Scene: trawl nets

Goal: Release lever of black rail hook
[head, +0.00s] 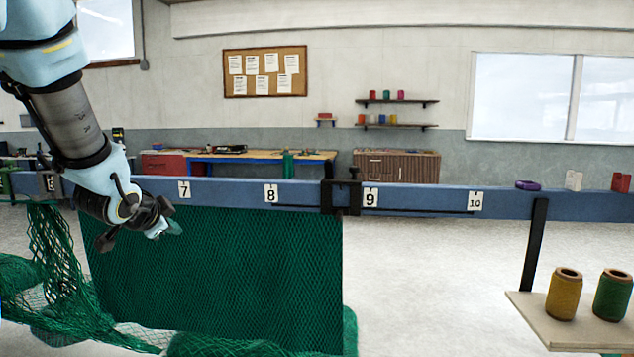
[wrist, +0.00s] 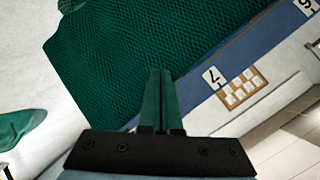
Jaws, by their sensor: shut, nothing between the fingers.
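A black rail hook (head: 341,196) is clamped around the blue rail (head: 230,193) between the number plates 8 and 9. A small black piece, which may be its lever, stands up at its top right. Green netting (head: 230,270) hangs below the rail, its right edge under the hook. My gripper (head: 174,228) is shut and empty, in front of the net below plate 7, well left of the hook. In the wrist view its green fingers (wrist: 160,98) are together, with the netting (wrist: 140,50) and plate 7 (wrist: 214,77) beyond. The hook is not identifiable in that view.
A purple object (head: 527,185), a white box (head: 574,180) and a red box (head: 621,182) sit on the rail's right part. A shelf (head: 540,325) at lower right holds yellow and green spools. Loose netting (head: 60,270) hangs at left. The floor right of the net is clear.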

